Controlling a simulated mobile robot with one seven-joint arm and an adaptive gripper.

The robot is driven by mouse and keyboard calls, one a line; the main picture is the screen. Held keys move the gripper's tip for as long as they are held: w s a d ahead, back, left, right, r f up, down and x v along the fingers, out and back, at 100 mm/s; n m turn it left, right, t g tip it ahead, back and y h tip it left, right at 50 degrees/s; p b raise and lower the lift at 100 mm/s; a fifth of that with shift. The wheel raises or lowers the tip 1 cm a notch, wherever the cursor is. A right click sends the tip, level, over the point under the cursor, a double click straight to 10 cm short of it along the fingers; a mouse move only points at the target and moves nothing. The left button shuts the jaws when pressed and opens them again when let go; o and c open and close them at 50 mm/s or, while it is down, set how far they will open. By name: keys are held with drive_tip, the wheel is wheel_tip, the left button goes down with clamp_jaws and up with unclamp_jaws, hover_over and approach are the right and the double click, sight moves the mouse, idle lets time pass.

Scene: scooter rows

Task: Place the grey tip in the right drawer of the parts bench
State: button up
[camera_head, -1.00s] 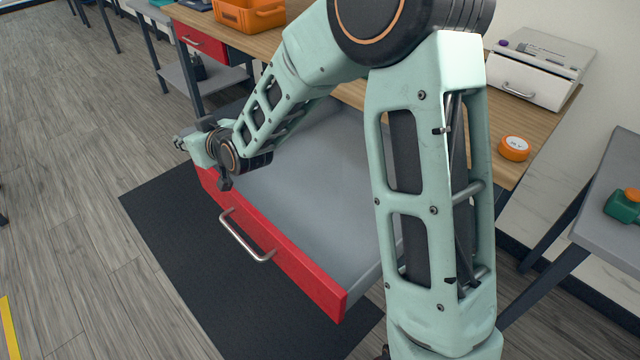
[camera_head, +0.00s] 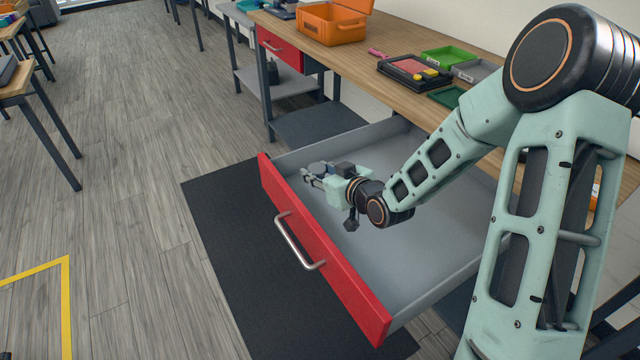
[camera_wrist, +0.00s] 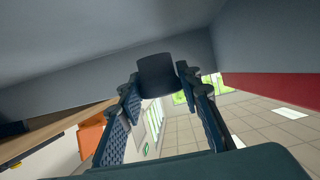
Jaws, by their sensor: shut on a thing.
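The right drawer (camera_head: 330,270) of the parts bench is pulled far out, with a red front, a metal handle and a grey inside that looks empty where visible. My gripper (camera_head: 312,174) is over the drawer's inside, toward its left side and close behind the red front. In the wrist view my gripper (camera_wrist: 167,85) is shut on the grey tip (camera_wrist: 157,73), a dark short cylinder between the fingertips. Grey drawer surfaces and a red band show around it. I cannot tell its exact height above the drawer floor.
A second red drawer (camera_head: 280,47) at the left is shut. The wooden bench top (camera_head: 400,75) carries an orange toolbox (camera_head: 333,24), a black tray (camera_head: 414,72) and a green bin (camera_head: 449,57).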

sight(321, 193)
drive_tip(key=shift+d+f+b, duration=0.15)
drive_tip(key=shift+f+b, duration=0.1)
drive_tip(key=shift+f, duration=0.7)
drive_tip(key=shift+d+f+b, duration=0.1)
drive_tip(key=shift+f+b, duration=0.1)
drive_tip(key=shift+f, duration=0.7)
drive_tip(key=shift+f, duration=0.15)
drive_tip(key=shift+f, duration=0.1)
drive_tip(key=o, duration=1)
drive_tip(key=shift+r, duration=0.2)
drive_tip(key=shift+s+d+r, duration=0.2)
drive_tip(key=p+v, duration=0.2)
drive_tip(key=v, duration=0.9)
drive_tip(key=shift+s+d, duration=0.1)
drive_tip(key=shift+s, duration=0.15)
drive_tip(key=shift+w+r, duration=0.1)
